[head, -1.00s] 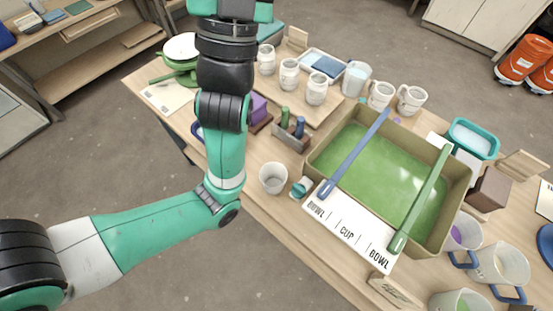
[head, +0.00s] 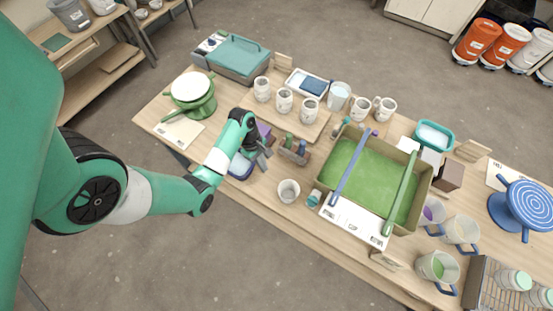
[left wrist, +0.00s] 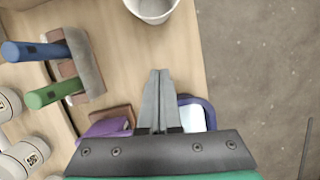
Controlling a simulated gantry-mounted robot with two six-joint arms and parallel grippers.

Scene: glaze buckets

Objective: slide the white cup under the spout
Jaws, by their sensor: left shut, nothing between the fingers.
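The white cup (head: 289,190) stands upright near the table's front edge, left of the green-floored tray; its lower part shows at the top of the left wrist view (left wrist: 152,8). My left gripper (head: 268,154) is shut and empty, above the table to the upper left of the cup and apart from it. Its closed fingers (left wrist: 158,75) point toward the cup in the wrist view. A green pot (head: 196,106) with white contents stands at the table's left end; I cannot clearly make out a spout on it. My right gripper is not in view.
A holder (head: 294,153) with blue and green handles stands just right of my left gripper. A purple block (left wrist: 105,129) and a blue-rimmed container (head: 240,167) are close by the gripper. The large tray (head: 322,172) stands right of the cup. White mugs (head: 284,101) stand behind.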

